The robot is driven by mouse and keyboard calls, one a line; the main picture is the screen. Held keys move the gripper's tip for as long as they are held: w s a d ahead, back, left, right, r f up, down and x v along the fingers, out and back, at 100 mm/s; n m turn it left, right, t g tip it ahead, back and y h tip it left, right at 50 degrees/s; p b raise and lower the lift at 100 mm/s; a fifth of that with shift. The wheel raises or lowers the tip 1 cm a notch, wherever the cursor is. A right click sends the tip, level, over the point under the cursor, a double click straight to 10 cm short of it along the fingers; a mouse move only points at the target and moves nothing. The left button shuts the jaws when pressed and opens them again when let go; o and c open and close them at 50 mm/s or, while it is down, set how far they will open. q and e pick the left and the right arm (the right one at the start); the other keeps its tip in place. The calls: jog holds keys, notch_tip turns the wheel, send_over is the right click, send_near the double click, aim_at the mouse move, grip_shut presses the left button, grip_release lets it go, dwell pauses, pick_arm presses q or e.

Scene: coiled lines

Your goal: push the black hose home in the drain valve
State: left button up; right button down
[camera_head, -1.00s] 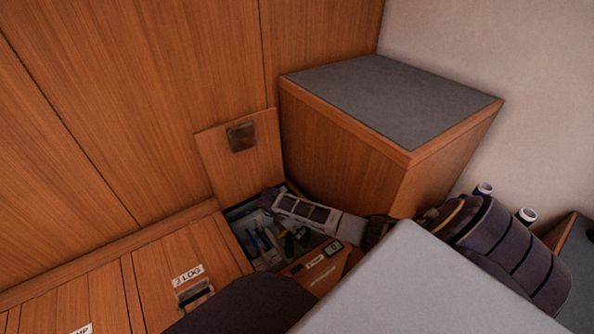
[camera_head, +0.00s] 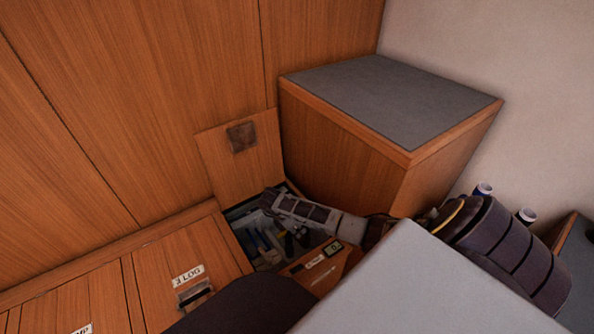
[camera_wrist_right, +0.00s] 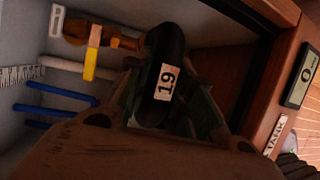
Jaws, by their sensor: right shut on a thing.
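The black hose (camera_wrist_right: 168,50) carries a white label reading 19. My right gripper (camera_wrist_right: 166,100) is shut on it, with a finger on each side of the label in the right wrist view. In the head view my right gripper (camera_head: 272,202) reaches down into the open floor locker. A brass-coloured fitting with a yellow lever, which looks like the drain valve (camera_wrist_right: 92,48), is on the locker wall, left of the hose. The hose's far end lies close to its right end; I cannot tell how far in it is. My left gripper is not in view.
Blue lines (camera_wrist_right: 55,90) and a pale pipe (camera_wrist_right: 75,67) stick out from the locker wall beside a ruler strip (camera_wrist_right: 20,75). A small display (camera_wrist_right: 303,75) sits on the wooden rim. The raised hatch lid (camera_head: 240,165) leans behind the opening, beside a grey-topped box (camera_head: 390,100).

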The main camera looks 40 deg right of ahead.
dwell(0.5)
jog(key=shift+p, duration=0.3)
dwell(0.9)
jog(key=shift+s+f+b, duration=0.1)
jog(key=shift+f+b, duration=1.4)
jog(key=shift+f, duration=0.55)
dwell(1.1)
jog(key=c, duration=1.1)
grip_release()
jog(key=shift+c, duration=0.2)
jog(key=o, duration=0.4)
